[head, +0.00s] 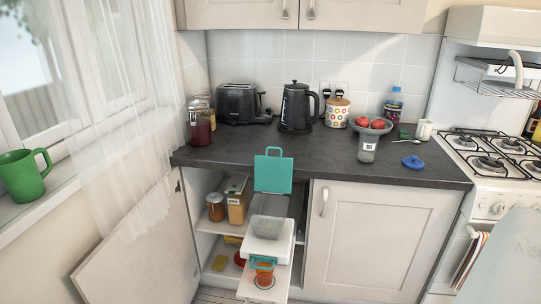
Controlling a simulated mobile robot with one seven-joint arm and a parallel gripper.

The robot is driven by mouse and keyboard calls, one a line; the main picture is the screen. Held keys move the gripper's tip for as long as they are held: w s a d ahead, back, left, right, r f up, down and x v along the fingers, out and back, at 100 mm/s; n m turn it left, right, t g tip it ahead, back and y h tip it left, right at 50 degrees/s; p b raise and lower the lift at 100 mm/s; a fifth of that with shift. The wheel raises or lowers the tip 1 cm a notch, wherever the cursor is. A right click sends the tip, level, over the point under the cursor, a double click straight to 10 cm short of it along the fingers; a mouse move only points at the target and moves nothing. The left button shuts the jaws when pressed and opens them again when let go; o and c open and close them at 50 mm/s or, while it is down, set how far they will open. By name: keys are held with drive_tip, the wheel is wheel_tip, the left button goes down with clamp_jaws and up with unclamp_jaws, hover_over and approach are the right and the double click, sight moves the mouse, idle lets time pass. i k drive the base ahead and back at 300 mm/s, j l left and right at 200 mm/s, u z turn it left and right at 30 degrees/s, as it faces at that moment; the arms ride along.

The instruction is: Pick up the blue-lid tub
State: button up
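A small blue lid-like piece (412,162) is on the right part of the dark counter. It looks low and flat with a knob, and I cannot tell whether a tub body is under it. My white, grey and teal arm reaches up in front of the open cabinet. My gripper (273,152), at its teal end, is at the counter's front edge, left of and well apart from the blue piece. A gap shows between its fingers, and nothing is seen in it.
A grey container (367,149) stands before a fruit bowl (370,126). A kettle (295,108), toaster (240,104), spotted canister (337,112) and white mug (424,129) stand farther back. The open cabinet door (140,250) is at left, the stove (495,155) at right. The front middle counter is clear.

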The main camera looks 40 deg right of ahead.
sight(369, 140)
drive_tip(key=z, duration=1.75)
drive_tip(key=i+l+u, duration=0.1)
drive_tip(key=i+l, duration=0.15)
drive_tip(key=i+l+u, duration=0.1)
drive_tip(key=l, duration=0.25)
drive_tip(key=i+l+u, duration=0.1)
drive_tip(key=i+l, duration=0.4)
drive_tip(key=l, duration=0.2)
drive_tip(key=i+l+u, duration=0.15)
drive_tip(key=l, duration=0.2)
drive_tip(key=i+l+u, duration=0.1)
drive_tip(key=l, duration=0.3)
drive_tip(key=i+l+u, duration=0.1)
drive_tip(key=i+l, duration=0.2)
drive_tip(key=i+l+u, duration=0.1)
drive_tip(key=l, duration=0.4)
